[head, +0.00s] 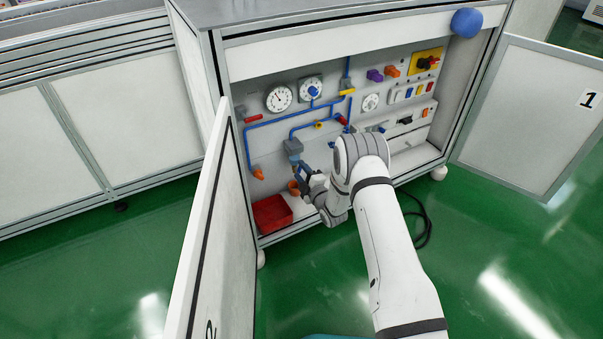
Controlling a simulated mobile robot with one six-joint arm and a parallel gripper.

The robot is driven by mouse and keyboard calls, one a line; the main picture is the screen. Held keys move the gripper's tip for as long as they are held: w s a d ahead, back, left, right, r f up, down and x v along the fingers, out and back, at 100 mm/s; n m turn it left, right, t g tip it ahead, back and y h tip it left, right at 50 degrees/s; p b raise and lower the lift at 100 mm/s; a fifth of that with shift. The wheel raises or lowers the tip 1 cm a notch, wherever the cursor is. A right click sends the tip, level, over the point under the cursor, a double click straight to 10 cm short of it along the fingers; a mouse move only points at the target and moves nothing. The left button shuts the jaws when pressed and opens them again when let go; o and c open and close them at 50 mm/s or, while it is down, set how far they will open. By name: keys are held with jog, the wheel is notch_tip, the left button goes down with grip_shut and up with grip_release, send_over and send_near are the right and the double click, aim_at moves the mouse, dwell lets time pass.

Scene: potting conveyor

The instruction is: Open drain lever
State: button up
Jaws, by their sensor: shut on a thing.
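The open cabinet holds a panel with blue piping. A grey box-shaped unit (292,147) sits on the pipe at the lower left of the panel. My gripper (300,172) is just below this unit, shut on a small part there. That part appears to be the drain lever, but the jaws hide it, so its angle cannot be told. An orange fitting (293,187) shows just below and left of the jaws. Another orange fitting (257,173) ends the pipe further left.
A red bin (271,214) stands on the cabinet floor below my gripper. Two gauges (279,98), a red pipe handle (251,119) and several switches are above. The left door (209,240) and right door (535,115) stand open. A black cable (424,225) lies on the green floor.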

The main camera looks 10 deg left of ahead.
jog(key=shift+s+a+f+n, duration=0.15)
jog(key=shift+a+n, duration=0.05)
jog(key=shift+n, duration=0.6)
jog(key=shift+s+a+f+n, duration=0.1)
jog(key=shift+s+a+n, duration=0.05)
jog(key=shift+n, duration=0.65)
jog(key=o, duration=0.7)
jog(key=shift+c, duration=0.2)
jog(key=o, duration=0.3)
jog(key=shift+w+r, duration=0.1)
jog(key=shift+d, duration=0.1)
jog(key=p+v, duration=0.3)
jog(key=v, duration=0.4)
jog(key=shift+s+d, duration=0.2)
jog(key=shift+s, duration=0.15)
